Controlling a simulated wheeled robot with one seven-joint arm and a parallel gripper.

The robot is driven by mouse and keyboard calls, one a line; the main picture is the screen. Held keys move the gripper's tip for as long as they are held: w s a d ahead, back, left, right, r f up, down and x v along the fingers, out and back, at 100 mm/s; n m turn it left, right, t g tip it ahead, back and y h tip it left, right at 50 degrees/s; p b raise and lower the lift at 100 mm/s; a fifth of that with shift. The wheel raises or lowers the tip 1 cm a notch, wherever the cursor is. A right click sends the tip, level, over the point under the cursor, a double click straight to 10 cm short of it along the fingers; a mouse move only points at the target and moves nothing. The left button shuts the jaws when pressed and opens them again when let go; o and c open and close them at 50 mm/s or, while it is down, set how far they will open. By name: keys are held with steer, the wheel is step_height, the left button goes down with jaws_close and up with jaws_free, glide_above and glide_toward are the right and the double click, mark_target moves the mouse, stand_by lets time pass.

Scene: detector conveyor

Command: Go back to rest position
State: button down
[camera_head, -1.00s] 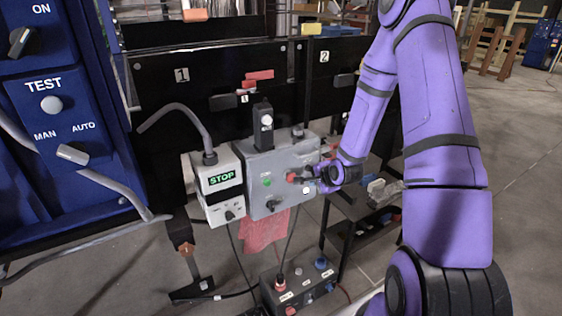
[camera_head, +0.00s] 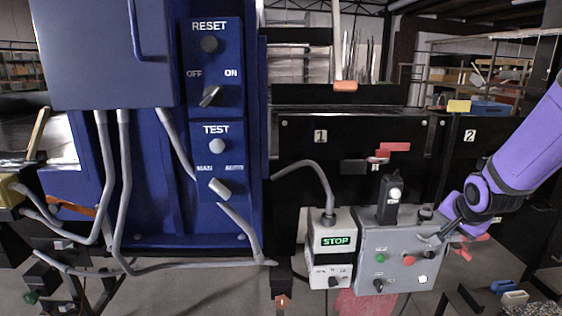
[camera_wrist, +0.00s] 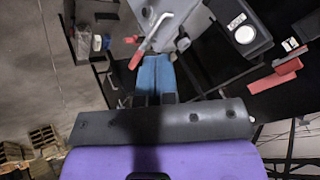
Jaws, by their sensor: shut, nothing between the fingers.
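My purple arm (camera_head: 520,150) comes in from the right in the head view. My gripper (camera_head: 432,238) is shut and empty, at the upper right of the grey control box (camera_head: 368,240), near its red button (camera_head: 409,260). I cannot tell whether it touches the box. In the wrist view, the blue fingers of my gripper (camera_wrist: 155,62) lie side by side and closed. Part of the grey box (camera_wrist: 188,18) shows just past them.
A box with a lit STOP sign (camera_head: 336,241) hangs left of the control box. A blue cabinet (camera_head: 215,60) with RESET and TEST switches stands further left. Black conveyor panels (camera_head: 300,155) run behind. A low bench (camera_head: 465,300) is at the lower right.

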steer(key=s+a+r+n+g, duration=0.1)
steer(key=s+a+r+n, duration=0.4)
steer(key=s+r, duration=0.3)
steer(key=s+a+r+n+y, duration=0.1)
steer(key=s+a+r+n, duration=0.3)
steer(key=s+r, duration=0.5)
steer(key=s+a, duration=0.1)
steer(key=s, duration=0.7)
steer(key=shift+s+r+n+g, duration=0.15)
steer(key=shift+s+n+g, duration=0.05)
steer(key=shift+n+g, duration=0.2)
stand_by(2.2)
